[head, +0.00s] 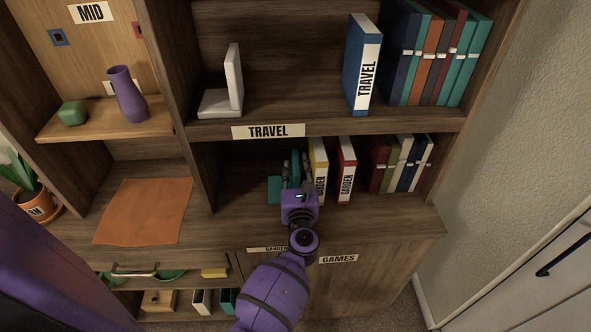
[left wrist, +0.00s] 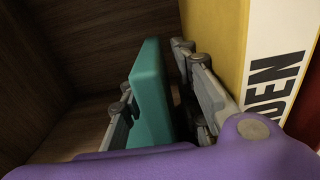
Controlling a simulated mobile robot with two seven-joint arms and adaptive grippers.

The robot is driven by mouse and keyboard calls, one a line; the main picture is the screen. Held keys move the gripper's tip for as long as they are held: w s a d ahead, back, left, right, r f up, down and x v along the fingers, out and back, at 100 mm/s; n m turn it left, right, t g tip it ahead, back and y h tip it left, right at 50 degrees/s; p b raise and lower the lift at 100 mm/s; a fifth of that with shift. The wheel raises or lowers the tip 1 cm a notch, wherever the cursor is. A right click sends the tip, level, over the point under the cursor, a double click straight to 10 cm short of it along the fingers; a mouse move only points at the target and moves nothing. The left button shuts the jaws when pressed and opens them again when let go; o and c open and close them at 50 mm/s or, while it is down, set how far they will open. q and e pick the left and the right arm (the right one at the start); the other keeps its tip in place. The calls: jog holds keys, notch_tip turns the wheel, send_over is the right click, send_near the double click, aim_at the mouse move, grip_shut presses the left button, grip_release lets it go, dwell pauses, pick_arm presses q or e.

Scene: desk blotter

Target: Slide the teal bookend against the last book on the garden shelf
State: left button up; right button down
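The teal bookend (head: 274,189) stands on the garden shelf, left of the books, its base plate pointing left. Its upright plate (left wrist: 151,95) shows between the fingers in the left wrist view. My left gripper (head: 296,168) reaches in from the front with one finger on each side of this plate. A dark gap shows between the plate and the right finger, so the gripper looks open around it. The right finger lies between the plate and the yellow garden book (head: 319,168), the nearest book, also in the left wrist view (left wrist: 215,35). My right gripper is not in view.
A red garden book (head: 347,170) stands right of the yellow one, with several more books (head: 400,165) further right. The travel shelf (head: 310,122) above holds a white bookend (head: 234,80) and several books. An orange cloth (head: 143,212) lies left. The shelf left of the teal bookend is clear.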

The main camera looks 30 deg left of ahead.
pick_arm(q)
jog(key=shift+d, duration=0.1)
jog(key=v, duration=1.2)
dwell(0.4)
